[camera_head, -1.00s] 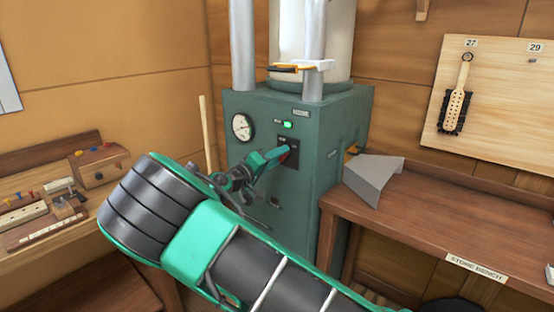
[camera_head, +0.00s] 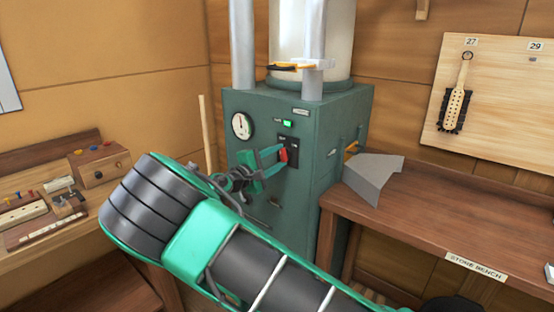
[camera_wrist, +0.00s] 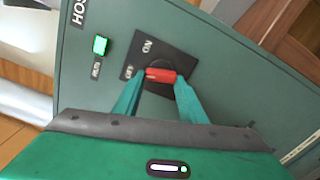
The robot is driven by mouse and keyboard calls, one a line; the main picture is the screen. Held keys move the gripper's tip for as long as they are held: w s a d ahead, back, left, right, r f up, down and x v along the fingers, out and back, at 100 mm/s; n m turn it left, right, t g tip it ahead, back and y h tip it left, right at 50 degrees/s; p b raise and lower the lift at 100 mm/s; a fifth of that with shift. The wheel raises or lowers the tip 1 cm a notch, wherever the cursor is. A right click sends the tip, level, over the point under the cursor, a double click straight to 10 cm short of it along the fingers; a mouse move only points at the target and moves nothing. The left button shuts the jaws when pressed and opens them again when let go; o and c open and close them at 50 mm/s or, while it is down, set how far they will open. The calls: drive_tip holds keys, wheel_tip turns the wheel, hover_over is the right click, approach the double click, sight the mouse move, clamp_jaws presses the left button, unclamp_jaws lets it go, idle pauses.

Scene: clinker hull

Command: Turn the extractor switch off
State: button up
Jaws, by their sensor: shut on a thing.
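The extractor switch is a red handle (camera_head: 283,155) on a black plate (camera_head: 294,144) on the front of the green cabinet. In the wrist view the red handle (camera_wrist: 161,74) lies nearly level across the picture, with ON and OFF labels on the plate (camera_wrist: 148,57) beside it. My gripper (camera_wrist: 160,80) has one teal finger at each end of the handle and is shut on it. A green lamp (camera_head: 287,124) above the switch is lit; it also shows in the wrist view (camera_wrist: 100,45).
The green cabinet (camera_head: 300,210) has a round gauge (camera_head: 242,126) left of the switch. A bench with a grey angled piece (camera_head: 372,178) stands to the right. A workbench with tools (camera_head: 60,200) is on the left.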

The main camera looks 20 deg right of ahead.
drive_tip(key=shift+a+f+n, duration=0.2)
drive_tip(key=shift+f+n, duration=0.15)
drive_tip(key=shift+n, duration=0.55)
drive_tip(key=o, duration=1.1)
drive_tip(key=shift+c, duration=0.2)
drive_tip(key=shift+r, duration=0.1)
drive_tip(key=shift+d, duration=0.1)
drive_tip(key=v, duration=1)
drive_tip(key=shift+s+a, duration=0.15)
drive_tip(key=shift+a, duration=0.2)
